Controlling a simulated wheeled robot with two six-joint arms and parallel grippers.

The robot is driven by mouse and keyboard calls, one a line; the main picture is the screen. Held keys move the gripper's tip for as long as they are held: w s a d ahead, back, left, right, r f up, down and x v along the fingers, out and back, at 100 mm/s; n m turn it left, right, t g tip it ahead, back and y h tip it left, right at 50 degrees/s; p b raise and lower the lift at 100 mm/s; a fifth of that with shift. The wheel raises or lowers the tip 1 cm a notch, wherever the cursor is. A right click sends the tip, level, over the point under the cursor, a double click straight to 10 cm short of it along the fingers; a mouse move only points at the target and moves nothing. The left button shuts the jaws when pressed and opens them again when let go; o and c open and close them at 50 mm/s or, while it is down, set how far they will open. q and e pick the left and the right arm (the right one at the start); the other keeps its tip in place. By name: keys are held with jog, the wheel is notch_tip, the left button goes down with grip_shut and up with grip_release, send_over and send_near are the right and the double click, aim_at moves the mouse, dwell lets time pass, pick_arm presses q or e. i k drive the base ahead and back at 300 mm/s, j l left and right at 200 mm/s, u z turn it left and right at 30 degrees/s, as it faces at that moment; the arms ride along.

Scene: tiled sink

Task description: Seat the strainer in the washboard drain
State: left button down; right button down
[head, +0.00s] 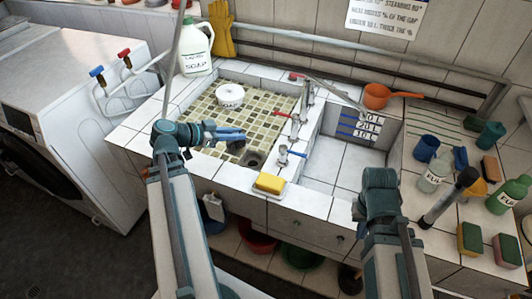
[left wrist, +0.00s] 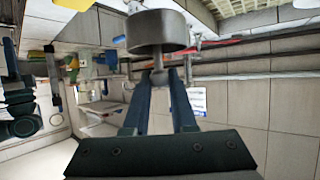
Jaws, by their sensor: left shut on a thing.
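My left gripper (head: 240,135) is shut on the strainer (head: 236,147), over the front right part of the tiled washboard basin (head: 205,115). In the left wrist view the strainer (left wrist: 157,32) is a grey metal cup, its stem between the fingertips (left wrist: 168,80). The dark round drain (head: 255,160) lies in the basin floor, just right of and nearer than the strainer in the head view. The strainer is apart from the drain opening. The end of my right arm stands before the right basin; its gripper fingers cannot be made out.
A white round tub (head: 230,95) stands in the washboard basin. A soap jug (head: 195,48) stands at the back left. Bottles, cups and sponges crowd the right counter.

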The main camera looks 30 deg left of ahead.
aim_at(253, 165)
jog(key=j+z, duration=0.25)
jog(key=k+j+z, duration=0.25)
jog(key=j, duration=0.2)
jog(key=j+z, duration=0.25)
jog(key=j, duration=0.15)
jog(key=k+j+z, duration=0.15)
jog(key=k+j, duration=0.15)
jog(key=j, duration=0.1)
